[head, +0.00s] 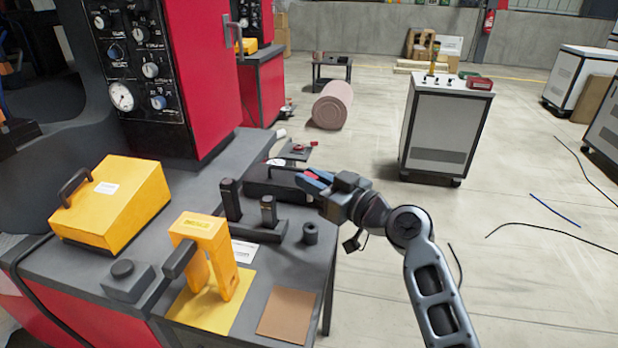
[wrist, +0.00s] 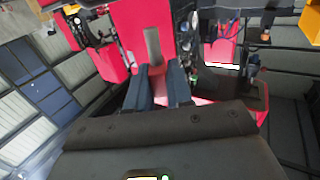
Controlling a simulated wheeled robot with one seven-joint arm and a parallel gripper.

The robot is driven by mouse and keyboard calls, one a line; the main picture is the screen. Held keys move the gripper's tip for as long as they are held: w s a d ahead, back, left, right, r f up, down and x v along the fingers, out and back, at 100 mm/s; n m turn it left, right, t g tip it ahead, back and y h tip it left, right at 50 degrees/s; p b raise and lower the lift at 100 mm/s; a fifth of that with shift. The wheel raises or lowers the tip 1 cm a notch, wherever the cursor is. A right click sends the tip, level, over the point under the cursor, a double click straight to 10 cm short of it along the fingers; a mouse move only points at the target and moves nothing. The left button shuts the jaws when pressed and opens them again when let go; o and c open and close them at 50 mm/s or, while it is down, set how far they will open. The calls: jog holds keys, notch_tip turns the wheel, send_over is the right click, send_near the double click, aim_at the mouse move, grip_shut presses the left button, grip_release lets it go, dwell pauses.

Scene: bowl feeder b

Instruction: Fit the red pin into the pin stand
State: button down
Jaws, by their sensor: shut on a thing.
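My gripper (head: 309,180) is raised over the back right of the grey bench, its blue fingers pointing left. It is shut on the red pin (head: 313,174), of which only a little red shows between the fingers. In the wrist view the fingers (wrist: 158,90) stand close together, with red between them that is hard to tell from the red machine behind. What looks like the pin stand is a dark base (head: 256,232) with upright black posts, on the bench left of and below my gripper. The pin is apart from it.
A short black cylinder (head: 310,233) stands right of the base. A yellow clamp-like tool (head: 205,245), a yellow case (head: 112,203), a black button box (head: 127,280) and a brown square (head: 286,315) lie on the bench. A red machine with dials rises behind.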

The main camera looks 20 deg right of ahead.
jog(key=shift+s+b, duration=0.1)
jog(key=shift+b, duration=0.6)
notch_tip(320, 180, down, 6)
jog(key=b, duration=0.6)
jog(key=shift+r, duration=0.2)
jog(key=shift+n+b, duration=0.3)
jog(key=shift+b, duration=0.05)
dwell(0.6)
jog(key=shift+f+b, duration=0.8)
jog(key=shift+b, duration=1)
dwell(3.5)
